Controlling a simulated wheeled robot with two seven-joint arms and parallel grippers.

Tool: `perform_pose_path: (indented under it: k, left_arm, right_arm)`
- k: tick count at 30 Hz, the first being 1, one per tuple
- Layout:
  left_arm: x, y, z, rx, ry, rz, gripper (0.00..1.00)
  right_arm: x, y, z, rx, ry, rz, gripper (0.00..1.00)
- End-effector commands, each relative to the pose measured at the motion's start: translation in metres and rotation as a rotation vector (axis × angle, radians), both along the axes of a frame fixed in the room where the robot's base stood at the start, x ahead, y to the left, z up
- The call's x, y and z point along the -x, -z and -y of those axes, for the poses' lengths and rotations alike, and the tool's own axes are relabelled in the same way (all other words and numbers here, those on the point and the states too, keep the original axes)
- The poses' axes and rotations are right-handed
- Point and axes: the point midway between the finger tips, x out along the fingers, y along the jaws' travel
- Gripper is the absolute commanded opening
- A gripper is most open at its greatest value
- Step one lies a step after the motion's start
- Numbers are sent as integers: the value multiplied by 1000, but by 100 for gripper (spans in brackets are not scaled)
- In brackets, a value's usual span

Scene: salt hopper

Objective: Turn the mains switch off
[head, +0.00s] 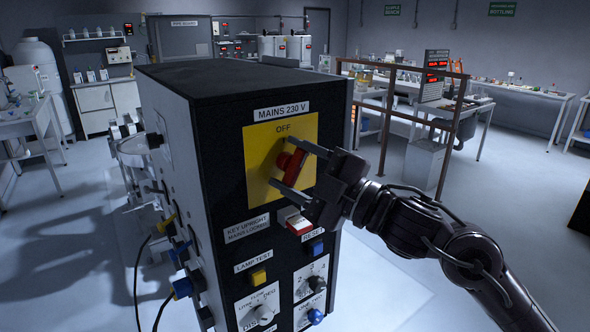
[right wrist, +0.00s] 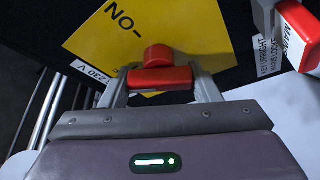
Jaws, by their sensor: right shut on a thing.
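The mains switch is a red rotary handle (head: 291,164) on a yellow plate (head: 258,150) marked OFF at the top, under a MAINS 230 V label on the black front of a cabinet. My right gripper (head: 290,172) has its fingers on both sides of the handle and is shut on it. In the right wrist view the red handle (right wrist: 160,79) lies crosswise between the fingertips, with a round red part (right wrist: 157,56) just beyond. An ON mark shows on the plate there. The gripper partly hides the handle, and I cannot tell exactly where it points. My left gripper is out of view.
Below the plate are a red-and-white tagged part (head: 298,222), a blue RESET button (head: 317,247), a yellow LAMP TEST button (head: 258,277) and dials. Coloured plugs with cables stick out at the cabinet's left side. A brown rail frame (head: 455,130) stands behind at right.

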Motion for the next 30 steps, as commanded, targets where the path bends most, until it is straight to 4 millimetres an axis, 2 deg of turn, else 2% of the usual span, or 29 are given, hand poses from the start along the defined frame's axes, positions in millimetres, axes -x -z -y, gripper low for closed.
perform_pose_path:
  k: [15, 30]
  left_arm:
    - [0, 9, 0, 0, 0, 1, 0]
    - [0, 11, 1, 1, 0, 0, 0]
  right_arm:
    - [0, 1, 0, 332, 2, 242, 34]
    - [0, 3, -1, 433, 0, 313, 34]
